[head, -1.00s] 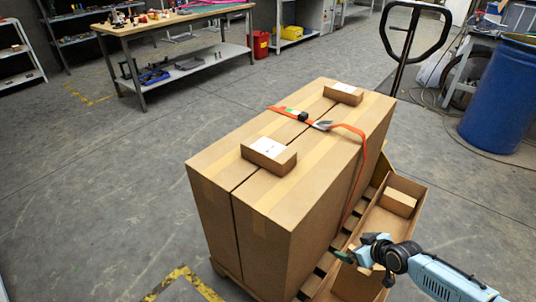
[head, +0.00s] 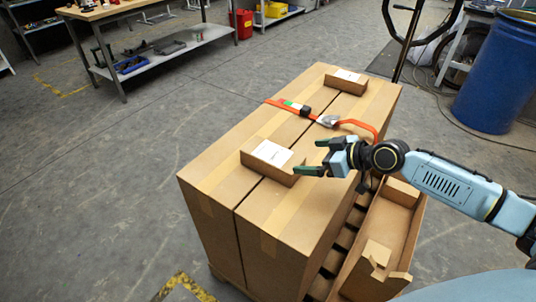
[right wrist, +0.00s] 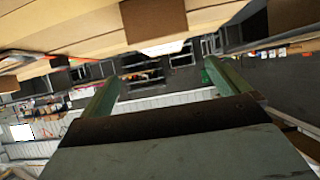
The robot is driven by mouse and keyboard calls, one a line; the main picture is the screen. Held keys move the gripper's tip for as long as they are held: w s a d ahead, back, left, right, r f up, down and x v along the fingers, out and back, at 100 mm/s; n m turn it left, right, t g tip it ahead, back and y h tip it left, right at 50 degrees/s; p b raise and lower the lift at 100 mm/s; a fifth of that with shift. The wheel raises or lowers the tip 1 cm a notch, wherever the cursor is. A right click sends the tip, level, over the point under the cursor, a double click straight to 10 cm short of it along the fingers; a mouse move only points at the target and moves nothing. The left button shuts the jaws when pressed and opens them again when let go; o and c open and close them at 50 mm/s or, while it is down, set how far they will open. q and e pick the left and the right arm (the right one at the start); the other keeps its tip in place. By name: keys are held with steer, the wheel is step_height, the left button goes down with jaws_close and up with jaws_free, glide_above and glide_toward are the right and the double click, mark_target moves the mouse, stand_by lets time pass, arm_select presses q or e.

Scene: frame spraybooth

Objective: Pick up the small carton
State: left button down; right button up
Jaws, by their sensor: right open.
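A small flat brown carton with a white label (head: 267,160) lies on the near part of two large strapped boxes (head: 225,180). A similar small carton (head: 346,82) lies at their far end. My right gripper (head: 310,157) is open and empty, just right of the nearer small carton, fingers pointing left at it; I cannot tell its exact height. In the right wrist view the open fingers (right wrist: 162,85) have nothing between them; a carton with a white patch (right wrist: 153,20) is at the top edge. My left gripper is not in view.
An orange strap (head: 285,105) with a buckle crosses the large boxes. An open cardboard tray (head: 400,225) with small cartons stands along their right side on the pallet. A pallet jack handle (head: 408,35) and blue drum (head: 495,85) stand behind.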

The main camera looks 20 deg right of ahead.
mark_target(280, 156)
steer(key=x, duration=0.5)
steer(key=shift+w+a+f+b, duration=0.15)
steer(key=shift+a+f+b, duration=0.05)
steer(key=shift+a+b, duration=0.1)
steer(key=shift+x, duration=0.85)
steer(key=x, duration=0.3)
steer(key=shift+w+a+f+b, duration=0.15)
steer(key=shift+w+a+b, duration=0.1)
steer(key=shift+b, duration=0.1)
steer(key=shift+w+a+f, duration=0.2)
steer(key=shift+w+f, duration=0.05)
steer(key=shift+w, duration=0.1)
steer(key=shift+c, duration=0.9)
steer(key=c, duration=1.1)
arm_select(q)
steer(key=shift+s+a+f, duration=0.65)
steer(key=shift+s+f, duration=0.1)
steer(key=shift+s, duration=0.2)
arm_select(e)
steer(key=shift+r, duration=0.1)
steer(key=shift+c, duration=0.2)
